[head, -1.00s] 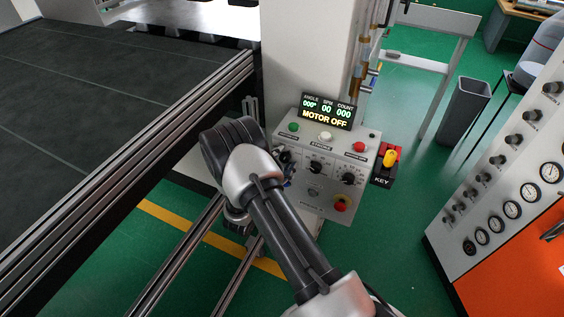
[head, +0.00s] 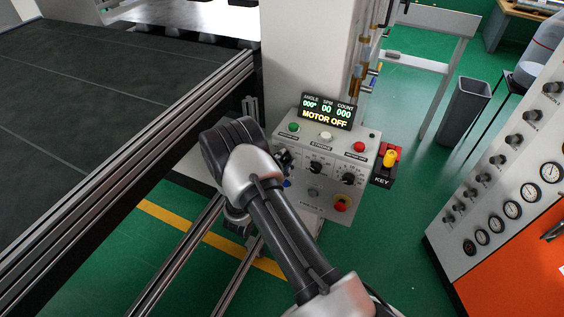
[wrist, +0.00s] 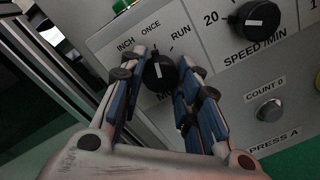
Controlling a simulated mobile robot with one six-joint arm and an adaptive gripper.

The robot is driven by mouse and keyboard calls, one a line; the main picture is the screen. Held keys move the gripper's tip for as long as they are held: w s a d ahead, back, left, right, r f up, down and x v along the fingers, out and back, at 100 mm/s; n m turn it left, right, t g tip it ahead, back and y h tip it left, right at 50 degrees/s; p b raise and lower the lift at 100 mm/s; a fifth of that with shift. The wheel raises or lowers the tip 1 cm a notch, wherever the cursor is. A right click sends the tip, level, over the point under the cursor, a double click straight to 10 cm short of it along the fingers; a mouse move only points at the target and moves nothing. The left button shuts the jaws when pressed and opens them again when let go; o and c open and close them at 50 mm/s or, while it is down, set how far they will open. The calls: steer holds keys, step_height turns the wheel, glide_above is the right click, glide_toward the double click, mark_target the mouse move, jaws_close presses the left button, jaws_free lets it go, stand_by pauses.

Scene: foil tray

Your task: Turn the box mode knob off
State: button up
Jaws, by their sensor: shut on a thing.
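The black mode knob (wrist: 159,72) with a white pointer line sits on the grey control box (wrist: 225,75). Its pointer faces up, roughly toward the ONCE label; INCH is to the left and RUN to the right. Its lower lettering is mostly covered by my fingers. My gripper (wrist: 157,66) is shut on the knob, with blue-padded fingers at its left and right sides. In the head view my gripper (head: 284,160) is at the left edge of the control box (head: 330,140), and my arm hides the knob. The display (head: 327,112) reads MOTOR OFF.
The speed knob (wrist: 257,18) is close on the right, with the COUNT 0 button (wrist: 269,110) below it. A metal-framed bed (head: 150,165) lies left of my arm.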

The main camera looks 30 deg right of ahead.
steer(key=n, duration=0.3)
steer(key=shift+f+n+b, duration=0.1)
steer(key=shift+n+b, duration=0.2)
steer(key=n, duration=0.4)
steer(key=shift+n, duration=0.4)
steer(key=n, duration=0.3)
steer(key=shift+n+t, duration=0.3)
steer(key=shift+n, duration=2.1)
steer(key=o, duration=1.1)
